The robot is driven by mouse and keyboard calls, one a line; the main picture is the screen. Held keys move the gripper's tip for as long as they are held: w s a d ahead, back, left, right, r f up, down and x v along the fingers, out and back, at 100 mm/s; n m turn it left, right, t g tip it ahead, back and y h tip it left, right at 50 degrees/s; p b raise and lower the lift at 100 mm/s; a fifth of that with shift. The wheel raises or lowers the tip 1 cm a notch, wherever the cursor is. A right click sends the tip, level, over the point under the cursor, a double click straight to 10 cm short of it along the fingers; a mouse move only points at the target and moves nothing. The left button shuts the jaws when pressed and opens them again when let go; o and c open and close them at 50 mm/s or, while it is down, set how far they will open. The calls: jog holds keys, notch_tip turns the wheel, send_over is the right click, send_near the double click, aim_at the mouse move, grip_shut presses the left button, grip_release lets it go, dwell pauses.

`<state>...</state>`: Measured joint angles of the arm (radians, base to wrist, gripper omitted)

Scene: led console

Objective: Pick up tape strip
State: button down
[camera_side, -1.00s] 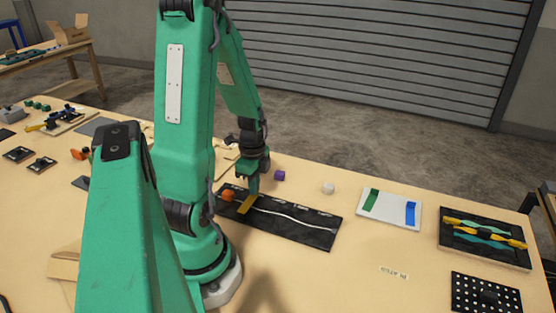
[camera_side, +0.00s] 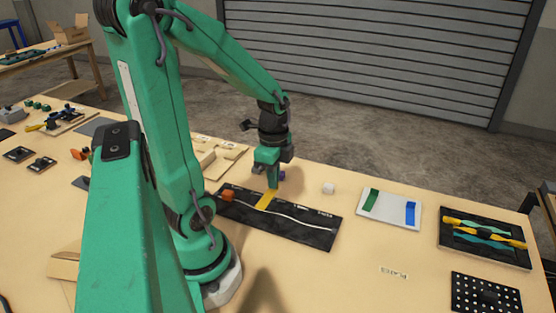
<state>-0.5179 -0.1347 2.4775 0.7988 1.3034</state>
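A yellow tape strip (camera_side: 266,199) lies across or just above the left part of a black board (camera_side: 305,228); any gap beneath it is too small to tell. My gripper (camera_side: 272,185) points down at the strip's far end. Its fingers look closed together and meet the strip there. A white card (camera_side: 392,222) to the right carries a green strip (camera_side: 370,200) and a blue strip (camera_side: 410,213).
An orange piece (camera_side: 227,196) sits at the board's left end, beside a white wavy line. A white cube (camera_side: 328,188) stands behind the board, and a purple cube (camera_side: 282,174) is partly hidden by my gripper. A black tray (camera_side: 480,258) with coloured pieces is at the right.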

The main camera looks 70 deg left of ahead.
jog(key=shift+w+d+r, duration=0.2)
jog(key=shift+d+r, duration=0.2)
jog(key=shift+d, duration=0.2)
jog(key=shift+w+d+r, duration=0.15)
jog(key=shift+d+r, duration=0.25)
jog(key=shift+d, duration=0.2)
jog(key=shift+r, duration=0.1)
jog(key=shift+r, duration=1.95)
